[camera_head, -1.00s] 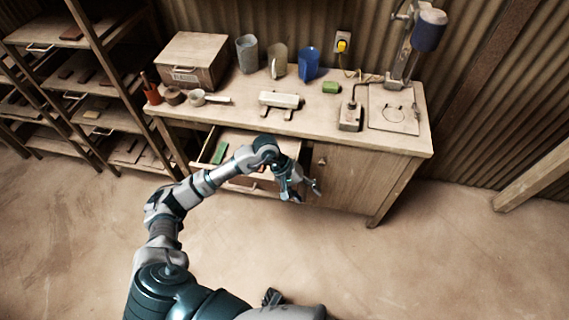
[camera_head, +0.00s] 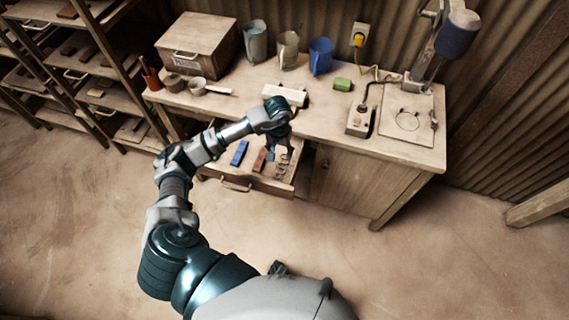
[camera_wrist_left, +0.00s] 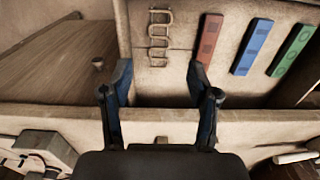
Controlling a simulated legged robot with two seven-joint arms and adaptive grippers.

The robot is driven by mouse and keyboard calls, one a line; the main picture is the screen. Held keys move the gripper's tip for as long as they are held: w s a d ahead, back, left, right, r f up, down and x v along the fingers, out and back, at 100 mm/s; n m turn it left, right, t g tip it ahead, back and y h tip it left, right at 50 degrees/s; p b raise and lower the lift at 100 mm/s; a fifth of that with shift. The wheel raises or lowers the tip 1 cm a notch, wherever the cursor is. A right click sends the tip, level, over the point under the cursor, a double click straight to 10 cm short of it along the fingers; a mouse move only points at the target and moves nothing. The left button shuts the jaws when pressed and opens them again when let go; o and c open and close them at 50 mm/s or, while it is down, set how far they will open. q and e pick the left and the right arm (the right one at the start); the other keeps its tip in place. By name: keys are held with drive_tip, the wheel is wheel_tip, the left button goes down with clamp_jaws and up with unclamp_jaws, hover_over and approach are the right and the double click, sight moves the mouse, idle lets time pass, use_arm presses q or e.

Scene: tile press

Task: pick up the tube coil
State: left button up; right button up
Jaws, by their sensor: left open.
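The tube coil (camera_wrist_left: 160,38), a pale looped piece, lies in the open drawer (camera_head: 213,170) of the workbench. In the head view the coil (camera_head: 283,167) shows in the drawer's right part, just below my gripper. My left gripper (camera_head: 278,150) is over the drawer. In the left wrist view its two fingers (camera_wrist_left: 160,80) are spread and empty, with the coil beyond them, roughly in line with the gap and apart from them. My right gripper cannot be made out.
A red block (camera_wrist_left: 209,38), a blue block (camera_wrist_left: 252,46) and a green block (camera_wrist_left: 292,50) lie beside the coil in the drawer. The bench top (camera_head: 318,118) above holds a white stand (camera_head: 285,95), jugs and a wooden box (camera_head: 197,45). The drawer walls surround the coil.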

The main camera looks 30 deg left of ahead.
use_arm(q)
hover_over(280, 171)
drive_tip(key=a, duration=0.1)
drive_tip(key=f, duration=0.7)
drive_tip(key=shift+w+f, duration=0.25)
drive_tip(key=shift+w, duration=0.05)
drive_tip(key=f, duration=0.3)
drive_tip(key=d+f, duration=0.1)
drive_tip(key=shift+s+f, duration=0.15)
drive_tip(key=shift+s, duration=0.1)
drive_tip(key=shift+f, duration=0.35)
drive_tip(key=shift+a, duration=0.1)
drive_tip(key=shift+c, duration=0.2)
drive_tip(key=c, duration=0.7)
